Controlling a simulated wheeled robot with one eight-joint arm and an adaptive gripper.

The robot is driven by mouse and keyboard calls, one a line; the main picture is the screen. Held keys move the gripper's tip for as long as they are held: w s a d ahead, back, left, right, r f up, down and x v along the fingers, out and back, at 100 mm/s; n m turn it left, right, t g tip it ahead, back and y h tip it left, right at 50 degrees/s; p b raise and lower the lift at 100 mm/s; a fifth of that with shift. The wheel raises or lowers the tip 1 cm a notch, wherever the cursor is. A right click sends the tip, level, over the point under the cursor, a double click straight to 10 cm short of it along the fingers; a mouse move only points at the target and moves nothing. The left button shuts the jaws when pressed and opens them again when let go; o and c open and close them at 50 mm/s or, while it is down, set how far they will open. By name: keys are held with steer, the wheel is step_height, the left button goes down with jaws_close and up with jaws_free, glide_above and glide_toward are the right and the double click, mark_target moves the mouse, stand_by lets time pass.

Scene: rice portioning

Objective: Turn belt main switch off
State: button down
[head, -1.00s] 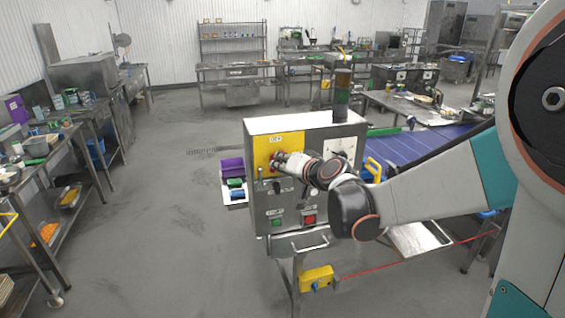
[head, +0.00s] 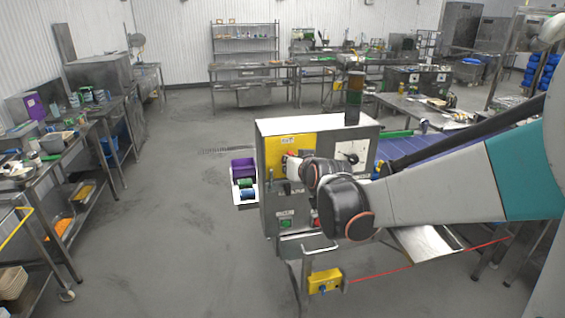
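The belt's control box (head: 271,218) is a grey metal cabinet in the middle of the head view, at the near end of the blue belt (head: 425,146). A yellow panel (head: 304,143) is on the upper left of its front, where the main switch seems to be; the switch itself is hidden behind my arm. A green button (head: 286,223) shows low on the front. My gripper (head: 291,165) is at the yellow panel's lower edge, mostly covered by my wrist. I cannot tell whether it touches the switch, or whether its fingers are open or shut.
A dark signal tower (head: 354,95) stands on the box. A purple bin (head: 243,168) and small rolls hang on its left side. A yellow device (head: 325,281) with a red cord is below. Steel tables (head: 60,165) line the left; the floor between is clear.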

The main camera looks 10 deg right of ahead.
stand_by(0.3)
steer(key=c, duration=1.6)
jaws_free()
steer(key=shift+s, duration=0.1)
steer(key=v, duration=1.2)
steer(key=s+f+g+b, duration=0.6)
steer(key=s+f+b, duration=0.9)
steer(key=s+f, duration=0.7)
step_height(320, 180, down, 3)
steer(key=shift+a+f+n+g+h, duration=0.1)
steer(key=shift+a+n+g+h, duration=0.2)
steer(key=shift+a+n+h, duration=0.15)
